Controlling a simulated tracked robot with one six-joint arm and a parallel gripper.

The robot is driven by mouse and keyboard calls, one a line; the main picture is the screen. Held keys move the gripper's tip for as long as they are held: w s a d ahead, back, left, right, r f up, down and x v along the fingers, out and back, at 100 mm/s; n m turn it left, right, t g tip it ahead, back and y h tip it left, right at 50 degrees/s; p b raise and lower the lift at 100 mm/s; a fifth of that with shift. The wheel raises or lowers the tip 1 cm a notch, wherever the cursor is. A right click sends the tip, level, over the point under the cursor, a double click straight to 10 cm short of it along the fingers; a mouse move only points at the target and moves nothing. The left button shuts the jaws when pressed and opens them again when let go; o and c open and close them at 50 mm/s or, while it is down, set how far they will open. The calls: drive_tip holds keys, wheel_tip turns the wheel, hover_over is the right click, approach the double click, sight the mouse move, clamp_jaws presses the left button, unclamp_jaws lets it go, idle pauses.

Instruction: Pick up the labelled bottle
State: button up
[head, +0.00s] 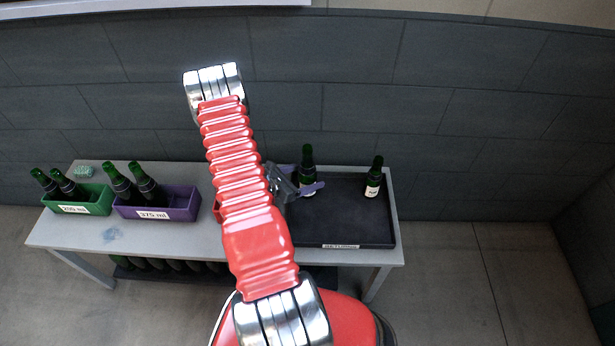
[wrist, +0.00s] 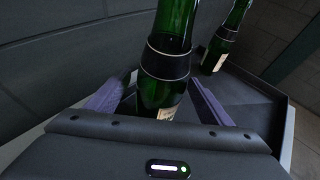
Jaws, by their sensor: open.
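Two dark green bottles stand upright on the black tray (head: 345,228). The left bottle (head: 307,158) has a pale label low on its side, mostly hidden by my gripper. In the wrist view this bottle (wrist: 166,60) stands between my purple fingers, and only the edge of its label shows at the bottom. The right bottle (head: 375,172) carries a white label and stands apart; it also shows in the wrist view (wrist: 222,42). My gripper (head: 298,180) is open, with one finger on each side of the left bottle. Whether the fingers touch it I cannot tell.
A green bin (head: 78,208) and a purple bin (head: 160,212) marked 375 ml hold bottles on the grey table (head: 88,232). A red bin is mostly behind my arm. More bottles lie on a shelf below. A dark wall (head: 450,110) stands behind.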

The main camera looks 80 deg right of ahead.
sight(303, 158)
drive_tip(key=shift+c, duration=0.5)
drive_tip(key=c, duration=1.4)
drive_tip(key=shift+r, duration=5.05)
